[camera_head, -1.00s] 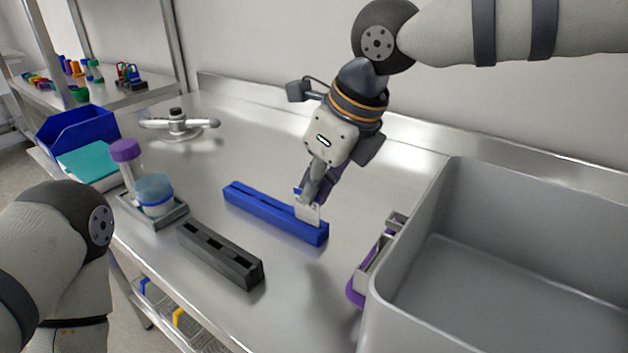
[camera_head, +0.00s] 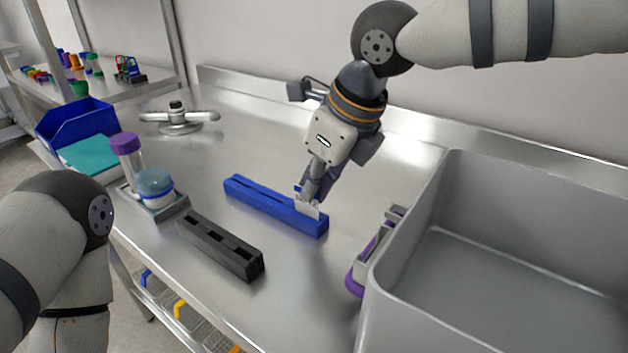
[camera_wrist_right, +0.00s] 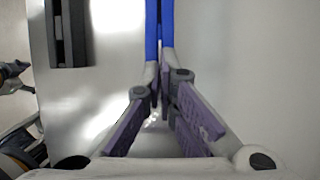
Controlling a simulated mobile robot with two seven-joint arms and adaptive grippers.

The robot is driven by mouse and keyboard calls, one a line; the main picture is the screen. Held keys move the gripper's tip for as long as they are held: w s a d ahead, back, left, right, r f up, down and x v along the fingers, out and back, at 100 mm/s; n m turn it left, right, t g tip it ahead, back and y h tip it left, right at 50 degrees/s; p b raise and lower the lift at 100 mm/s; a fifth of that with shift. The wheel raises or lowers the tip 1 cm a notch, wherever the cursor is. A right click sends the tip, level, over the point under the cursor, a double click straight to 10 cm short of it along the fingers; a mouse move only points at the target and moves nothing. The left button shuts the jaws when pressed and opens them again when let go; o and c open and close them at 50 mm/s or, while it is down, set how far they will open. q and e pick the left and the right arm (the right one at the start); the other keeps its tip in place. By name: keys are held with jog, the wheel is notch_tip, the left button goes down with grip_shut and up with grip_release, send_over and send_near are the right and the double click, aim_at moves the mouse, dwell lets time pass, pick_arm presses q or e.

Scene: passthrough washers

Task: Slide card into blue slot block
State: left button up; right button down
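The blue slot block (camera_head: 258,201) lies on the steel bench in the middle of the head view, long and narrow with a slot along its top. A small white card (camera_head: 309,210) stands at the block's right end, its lower edge at the slot and apparently partly inside it. My right gripper (camera_head: 309,194) is shut on the card's upper part from above. In the right wrist view the fingertips (camera_wrist_right: 157,76) are close together over the block (camera_wrist_right: 152,32); the card is hard to make out there. My left arm shows at the left edge, but its gripper is out of view.
A black slotted block (camera_head: 220,246) lies in front of the blue one. A grey rack (camera_head: 168,212) with lidded containers stands left. A large grey bin (camera_head: 402,262) and a purple-and-grey item (camera_head: 364,272) are on the right.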

jog(key=shift+f, duration=0.35)
dwell(0.4)
jog(key=c, duration=1.2)
grip_release()
jog(key=shift+c, duration=0.2)
jog(key=shift+r+p, duration=0.45)
jog(key=shift+r, duration=3.05)
